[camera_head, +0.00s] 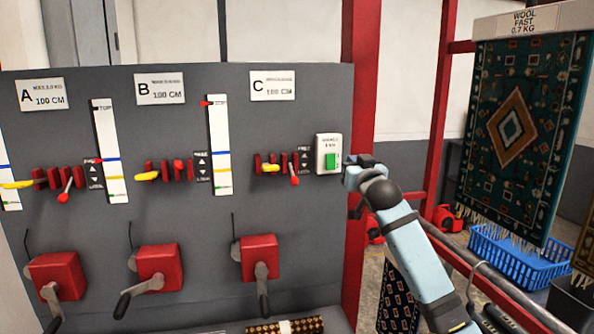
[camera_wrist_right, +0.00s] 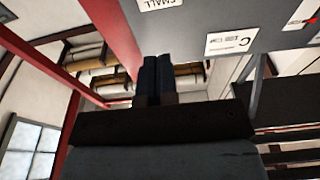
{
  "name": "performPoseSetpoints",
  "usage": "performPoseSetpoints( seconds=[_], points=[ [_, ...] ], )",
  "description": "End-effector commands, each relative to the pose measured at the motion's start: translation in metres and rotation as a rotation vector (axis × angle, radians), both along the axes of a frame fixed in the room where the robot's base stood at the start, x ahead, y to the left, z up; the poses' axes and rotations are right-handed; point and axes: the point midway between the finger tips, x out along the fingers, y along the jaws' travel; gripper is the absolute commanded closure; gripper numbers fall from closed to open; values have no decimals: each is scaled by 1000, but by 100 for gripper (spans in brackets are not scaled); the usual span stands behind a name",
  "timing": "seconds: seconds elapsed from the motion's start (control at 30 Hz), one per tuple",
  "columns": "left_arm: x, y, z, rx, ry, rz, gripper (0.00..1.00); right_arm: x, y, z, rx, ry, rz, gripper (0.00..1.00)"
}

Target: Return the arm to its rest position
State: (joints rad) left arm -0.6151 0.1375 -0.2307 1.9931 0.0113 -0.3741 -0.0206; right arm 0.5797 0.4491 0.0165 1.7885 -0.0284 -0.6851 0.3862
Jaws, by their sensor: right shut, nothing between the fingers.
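My right arm comes in from the lower right in the head view. Its gripper (camera_head: 360,174) is at the right edge of the grey panel (camera_head: 190,215), close beside a white switch box with a green button (camera_head: 331,161). I cannot tell whether it touches the box. In the right wrist view the two dark fingers (camera_wrist_right: 154,78) are together with nothing between them, pointing past the panel's edge. My left gripper is not in view.
The panel carries labels A, B and C, red levers and red crank boxes (camera_head: 260,256). A red post (camera_head: 360,60) stands behind the gripper. A rail (camera_head: 500,295) runs at lower right.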

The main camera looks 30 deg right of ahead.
Motion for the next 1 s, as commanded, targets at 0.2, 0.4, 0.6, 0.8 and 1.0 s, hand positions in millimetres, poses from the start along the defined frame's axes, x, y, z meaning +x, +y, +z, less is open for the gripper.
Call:
performPoseSetpoints(
  seconds=[0.2, 0.4, 0.6, 0.8, 1.0],
  points=[
    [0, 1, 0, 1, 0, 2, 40, 0, 4, -10, -3, 13, 7, 100],
    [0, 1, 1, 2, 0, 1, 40, -9, 42, -105, -36, 128, 70, 100],
    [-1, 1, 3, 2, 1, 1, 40, -55, 101, -241, -71, 292, 173, 100],
    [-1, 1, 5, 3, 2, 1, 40, -133, 159, -360, -80, 445, 278, 100],
    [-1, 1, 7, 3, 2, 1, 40, -240, 217, -453, -59, 589, 378, 100]
  ],
)
